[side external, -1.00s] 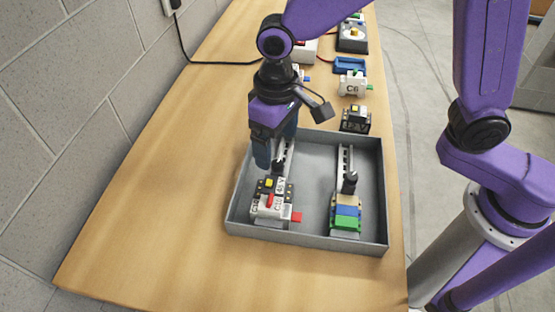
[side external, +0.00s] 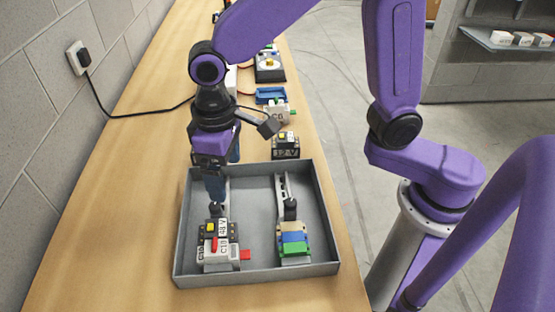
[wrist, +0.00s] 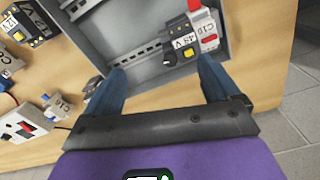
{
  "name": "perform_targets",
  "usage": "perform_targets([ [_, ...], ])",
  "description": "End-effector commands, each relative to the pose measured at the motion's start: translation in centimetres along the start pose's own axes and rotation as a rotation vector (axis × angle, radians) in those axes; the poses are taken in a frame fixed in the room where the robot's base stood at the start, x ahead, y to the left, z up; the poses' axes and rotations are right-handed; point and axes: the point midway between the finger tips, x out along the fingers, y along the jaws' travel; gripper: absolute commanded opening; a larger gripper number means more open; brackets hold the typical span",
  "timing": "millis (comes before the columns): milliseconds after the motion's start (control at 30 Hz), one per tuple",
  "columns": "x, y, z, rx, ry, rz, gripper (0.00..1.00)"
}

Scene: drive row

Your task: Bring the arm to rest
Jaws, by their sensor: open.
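My gripper (side external: 222,180) is over the left part of a grey tray (side external: 182,235) on the wooden bench. In the wrist view my gripper (wrist: 160,85) has its two blue fingers spread wide with nothing between them. A rail unit with a black-and-yellow 48 V block (side external: 210,228) and a white C10 block (side external: 217,252) with a red lever sits in the tray's left side, just in front of the fingers. The 48 V block (wrist: 180,48) also shows beyond the fingertips in the wrist view. Whether a finger touches the rail or unit cannot be told.
A second rail in the tray carries beige, blue (side external: 293,238) and green blocks. Behind the tray stand a black 24 V block (side external: 286,145), a white C6 block (side external: 276,115) and a blue holder (side external: 270,96). A wall with a socket (side external: 80,58) runs along the left.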

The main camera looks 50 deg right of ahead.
Motion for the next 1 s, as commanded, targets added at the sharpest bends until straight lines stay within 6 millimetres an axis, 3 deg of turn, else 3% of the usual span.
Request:
perform_targets([
  [300, -1.3, 3.9, 7.6, -0.195, 0.01, -0.004, 0.89],
  [800, -1.6, 8.5, 20.7, -0.494, 0.023, -0.009, 0.89],
  [1000, -1.4, 9.2, 23.8, -0.564, 0.025, -0.01, 0.89],
])
